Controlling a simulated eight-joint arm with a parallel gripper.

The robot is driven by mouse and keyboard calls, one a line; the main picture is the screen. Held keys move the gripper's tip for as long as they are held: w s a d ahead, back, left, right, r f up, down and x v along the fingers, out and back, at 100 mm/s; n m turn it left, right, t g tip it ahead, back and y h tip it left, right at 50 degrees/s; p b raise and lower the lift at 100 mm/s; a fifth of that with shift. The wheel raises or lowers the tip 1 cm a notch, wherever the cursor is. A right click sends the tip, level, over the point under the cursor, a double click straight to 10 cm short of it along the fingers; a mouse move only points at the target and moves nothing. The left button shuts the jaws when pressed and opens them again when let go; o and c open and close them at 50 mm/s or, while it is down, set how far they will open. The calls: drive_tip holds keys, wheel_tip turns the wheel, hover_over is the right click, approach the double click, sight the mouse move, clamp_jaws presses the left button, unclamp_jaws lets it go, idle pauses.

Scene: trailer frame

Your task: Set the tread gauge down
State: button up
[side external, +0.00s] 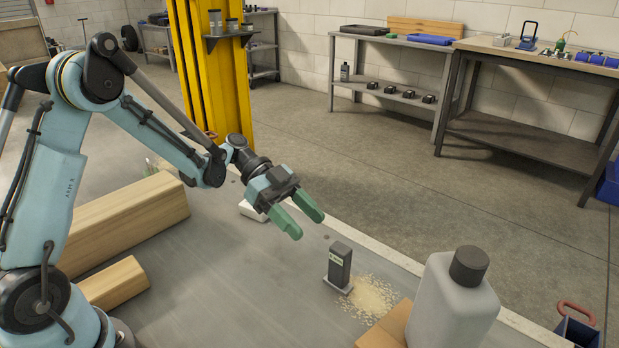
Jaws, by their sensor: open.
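A small dark upright block with a light label and a flat grey foot, which looks like the tread gauge (340,264), stands upright on the grey trailer deck (230,300). My gripper (306,227) has green fingers and is open, with nothing between them. It is above the deck, up and to the left of the gauge in the picture, and looks apart from it.
Pale granules (371,297) lie scattered beside the gauge. A large grey bottle (452,305) with a dark cap stands at front right, by a wooden board (385,330). Timber beams (125,222) lie at left. A white object (253,211) sits partly behind my gripper. A yellow post (213,75) rises behind.

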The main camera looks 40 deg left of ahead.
drive_tip(key=s+a+r+n+t+y, duration=0.2)
drive_tip(key=s+n+y, duration=0.3)
drive_tip(key=n, duration=0.3)
drive_tip(key=s+a+r+n+t+y, duration=0.3)
drive_tip(key=s+a+n+t+y, duration=0.1)
drive_tip(key=n+y, duration=0.3)
drive_tip(key=shift+s+a+r+n+t+y, duration=0.25)
drive_tip(key=shift+s+a+n+t+y, duration=0.15)
drive_tip(key=shift+s+n, duration=0.45)
drive_tip(key=shift+w, duration=0.1)
